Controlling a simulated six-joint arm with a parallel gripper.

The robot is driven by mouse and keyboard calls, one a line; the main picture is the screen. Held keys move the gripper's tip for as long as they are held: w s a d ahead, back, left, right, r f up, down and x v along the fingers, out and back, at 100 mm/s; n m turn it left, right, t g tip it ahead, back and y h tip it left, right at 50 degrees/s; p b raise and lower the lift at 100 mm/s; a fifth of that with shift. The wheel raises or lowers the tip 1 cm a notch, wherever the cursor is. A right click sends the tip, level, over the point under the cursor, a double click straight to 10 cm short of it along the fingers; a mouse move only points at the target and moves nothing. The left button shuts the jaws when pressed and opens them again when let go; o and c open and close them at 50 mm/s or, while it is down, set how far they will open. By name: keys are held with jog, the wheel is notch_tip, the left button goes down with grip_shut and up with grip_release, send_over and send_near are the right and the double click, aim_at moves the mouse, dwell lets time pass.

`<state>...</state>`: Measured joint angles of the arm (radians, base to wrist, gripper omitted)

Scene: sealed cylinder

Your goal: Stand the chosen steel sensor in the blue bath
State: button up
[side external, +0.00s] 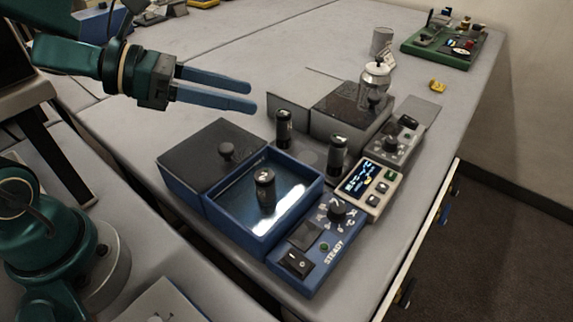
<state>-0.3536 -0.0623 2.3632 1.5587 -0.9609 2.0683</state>
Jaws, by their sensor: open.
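The blue bath (232,229) stands near the front of the table, its open part showing shiny liquid. A dark-capped sensor (265,188) with a mark like a 2 stands upright in it. Two similar dark-capped sensors stand upright behind the bath, one at the left (284,127) and one at the right (337,152); their lower parts are partly hidden, and which one is chosen I cannot tell. My gripper (253,96) is open and empty, above the table at the upper left. Its two blue fingers point right, apart from all the sensors.
A black lid (212,155) with a knob covers the bath's left part. A control panel (318,243) marked STEADY and a display unit (370,188) adjoin its right. A grey box (345,122) with a jar stands behind. A green tray (452,50) lies far right.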

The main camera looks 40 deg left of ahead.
jog(key=w+a+r+n+t+y, duration=0.15)
jog(key=a+n+y, duration=0.35)
jog(key=n, duration=0.6)
jog(key=w+a+r+n+t+y, duration=0.15)
jog(key=a+n+y, duration=0.4)
jog(key=n, duration=0.55)
jog(key=s+d+f+n+g, duration=0.2)
jog(key=s+d+n+g, duration=0.1)
jog(key=s+n, duration=0.4)
jog(key=s+d+f+n+g+h, duration=0.1)
jog(key=s+d+f+n+g, duration=0.2)
jog(key=s+n, duration=0.5)
jog(key=n+g, duration=0.1)
jog(key=n, duration=0.4)
jog(key=shift+s+f+n+g, duration=0.2)
jog(key=shift+n+g, duration=0.1)
jog(key=shift+n, duration=0.1)
